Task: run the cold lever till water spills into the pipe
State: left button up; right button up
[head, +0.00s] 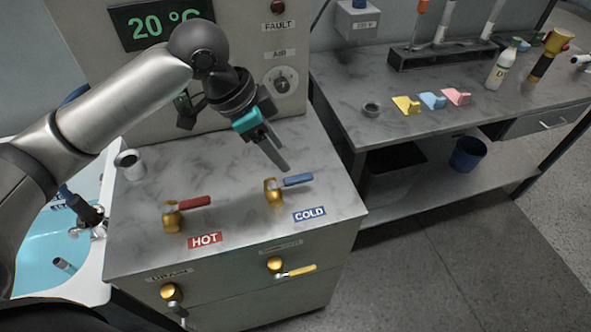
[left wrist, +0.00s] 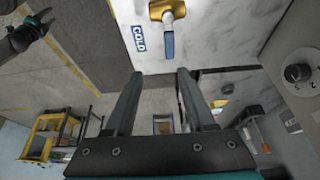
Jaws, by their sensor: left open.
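The cold lever has a blue handle (head: 297,180) on a brass valve (head: 273,190), beside the blue COLD label. Its handle points right. In the left wrist view, the blue handle (left wrist: 169,45) lies just beyond the fingertips. My left gripper (head: 275,153) is open and empty, above and slightly behind the handle, apart from it. Its two fingers show spread in the left wrist view (left wrist: 158,80). A dark hand-like part (left wrist: 28,35), perhaps my right gripper, shows top left there; its jaws are unclear. I cannot make out which part is the pipe, and no running water shows.
The red HOT lever (head: 192,202) stands left of the cold one. A grey cup-like cylinder (head: 130,164) stands at the counter's left. A yellow lever (head: 297,270) is on the cabinet front. A blue basin (head: 38,245) is at left, a marble bench (head: 340,75) at right.

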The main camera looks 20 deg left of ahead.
aim_at(299, 177)
pick_arm(q)
notch_tip(299, 177, up, 4)
jog(key=a, duration=0.3)
jog(key=b+x, duration=0.1)
jog(key=x, duration=0.4)
jog(key=b+x, duration=0.1)
jog(key=x, duration=0.4)
jog(key=b+x, duration=0.1)
jog(key=x, duration=0.4)
jog(key=shift+w+d+f, duration=0.2)
jog(key=shift+w+f, duration=0.1)
jog(key=shift+w, duration=0.05)
grip_shut()
dwell(0.5)
